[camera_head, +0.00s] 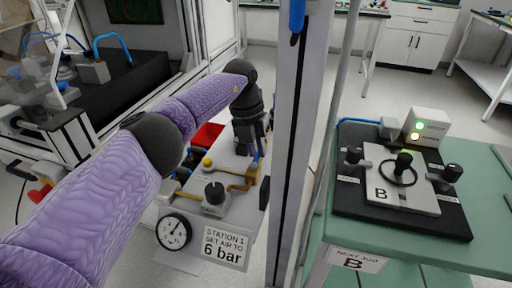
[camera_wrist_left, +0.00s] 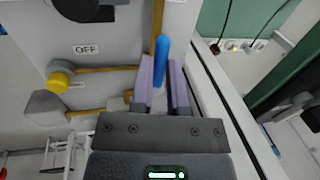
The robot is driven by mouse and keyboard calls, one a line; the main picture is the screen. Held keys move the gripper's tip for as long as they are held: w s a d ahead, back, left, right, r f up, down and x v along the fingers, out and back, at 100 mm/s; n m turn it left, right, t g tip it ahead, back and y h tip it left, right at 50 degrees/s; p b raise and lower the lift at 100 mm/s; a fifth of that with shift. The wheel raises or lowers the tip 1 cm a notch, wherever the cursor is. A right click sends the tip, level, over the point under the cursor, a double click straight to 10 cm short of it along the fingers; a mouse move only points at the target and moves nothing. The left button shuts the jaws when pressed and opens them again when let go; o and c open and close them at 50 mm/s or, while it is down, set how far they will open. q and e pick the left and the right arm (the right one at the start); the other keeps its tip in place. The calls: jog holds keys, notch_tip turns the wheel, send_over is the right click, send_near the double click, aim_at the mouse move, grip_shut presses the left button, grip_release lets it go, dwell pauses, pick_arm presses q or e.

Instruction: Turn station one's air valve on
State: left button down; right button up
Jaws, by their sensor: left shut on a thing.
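Station one's grey air panel (camera_head: 232,190) stands left of the upright post in the head view, with yellow-brown pipes. Its label (camera_head: 226,246) reads "STATION 1 SET AIR TO 6 bar". My left gripper (camera_head: 256,146) reaches down over the panel's far right part. In the left wrist view, the left gripper (camera_wrist_left: 162,84) is shut on the blue valve handle (camera_wrist_left: 161,58), which sticks out between its purple fingers. An "OFF" label (camera_wrist_left: 86,49) is on the panel left of the handle. The valve body is mostly hidden by the gripper. My right gripper is not in view.
A round gauge (camera_head: 174,232), a black knob (camera_head: 214,193) and a yellow button (camera_head: 207,162) sit on the panel. The grey post (camera_head: 299,150) stands close to the right. Beyond it, a green table (camera_head: 338,228) holds a black fixture (camera_head: 448,218) with part B.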

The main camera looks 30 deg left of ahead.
pick_arm(q)
jog(key=c, duration=0.6)
grip_release()
jog(key=shift+r, duration=0.1)
jog(key=r+p, duration=0.1)
jog(key=r, duration=0.2)
jog(key=a+r+p, duration=0.1)
jog(key=r, duration=0.2)
jog(key=a+r+p, duration=0.1)
jog(key=r, duration=0.2)
jog(key=shift+s+r, duration=0.2)
jog(key=shift+r, duration=0.05)
